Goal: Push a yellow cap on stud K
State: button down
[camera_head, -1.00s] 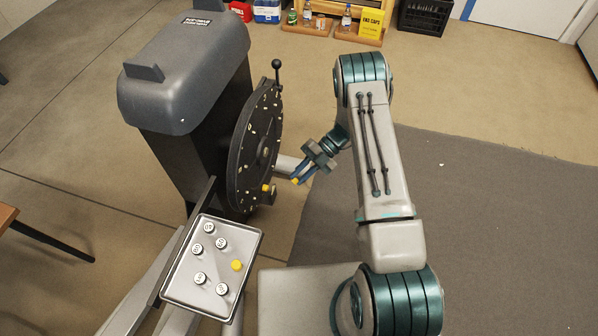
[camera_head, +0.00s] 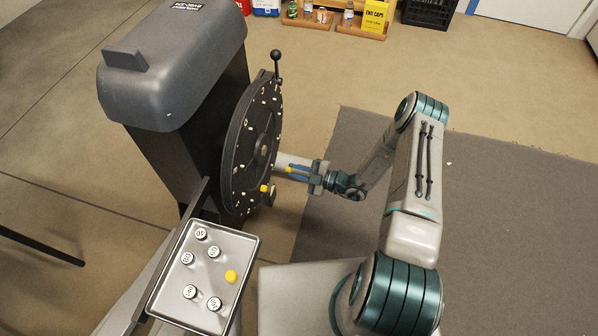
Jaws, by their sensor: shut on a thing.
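My gripper (camera_head: 292,171) is shut on a small yellow cap (camera_head: 289,170) and points left at the face of the dark round wheel (camera_head: 234,165). The held cap is close to the wheel's right side; I cannot tell whether it touches. Several small pale studs sit around the wheel's rim. Their letters are too small to read, so I cannot pick out stud K. Another yellow piece (camera_head: 265,188) sits low on the wheel's right edge. One more yellow cap (camera_head: 231,276) lies in the metal tray (camera_head: 207,312) below the wheel.
A black ball-ended lever (camera_head: 276,56) stands at the wheel's top. The grey machine housing (camera_head: 170,70) is behind the wheel.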

jog(key=shift+s+x, duration=0.1)
jog(key=shift+x, duration=1)
jog(key=shift+s+x, duration=0.15)
jog(key=shift+x, duration=1)
jog(key=shift+w+a+r+b, duration=0.15)
jog(key=shift+w+a+b, duration=0.15)
jog(key=shift+a, duration=0.3)
dwell(0.4)
jog(key=c, duration=1.3)
grip_release()
jog(key=shift+s+d, duration=0.1)
jog(key=p+v, duration=0.3)
jog(key=v, duration=1)
jog(key=shift+s+d, duration=0.1)
jog(key=shift+d, duration=0.15)
